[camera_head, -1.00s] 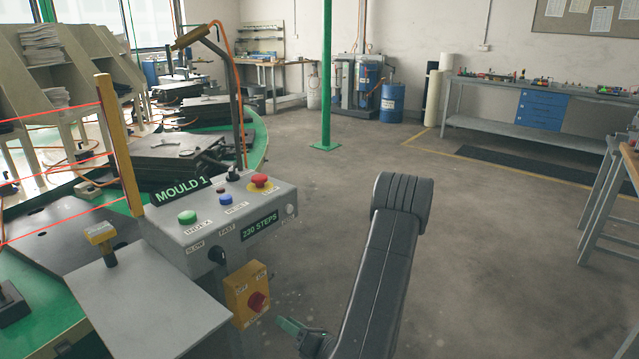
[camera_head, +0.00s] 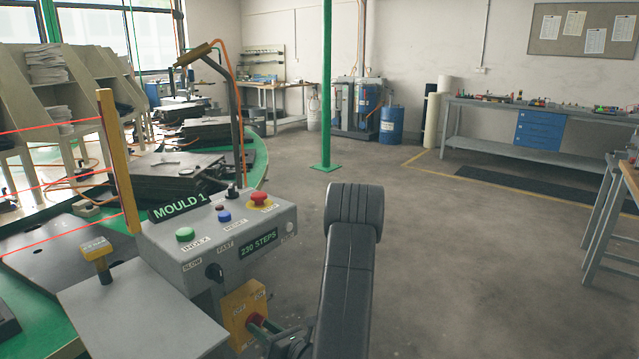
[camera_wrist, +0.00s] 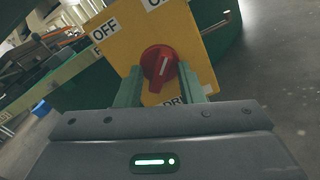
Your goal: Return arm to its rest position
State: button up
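My arm (camera_head: 345,285) rises from the bottom middle of the head view, its rounded elbow uppermost. My gripper (camera_wrist: 159,80) has two green fingers standing apart in the wrist view. A red rotary knob (camera_wrist: 160,63) lies between them on a yellow switch box (camera_wrist: 118,40). I cannot tell whether the fingers touch the knob. The knob's white mark is nearly upright, between the OFF label and a partly cut-off label. In the head view the yellow box (camera_head: 236,312) hangs below the grey control panel (camera_head: 200,245); a green finger overlaps its red knob.
The green carousel table (camera_head: 262,165) and a yellow post (camera_head: 120,160) with red light beams stand at left. A green pole (camera_head: 326,100) stands behind my arm. A workbench (camera_head: 600,215) is at right. Open floor (camera_head: 470,260) lies between.

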jog(key=n+b, duration=0.1)
jog(key=n, duration=0.4)
dwell(0.6)
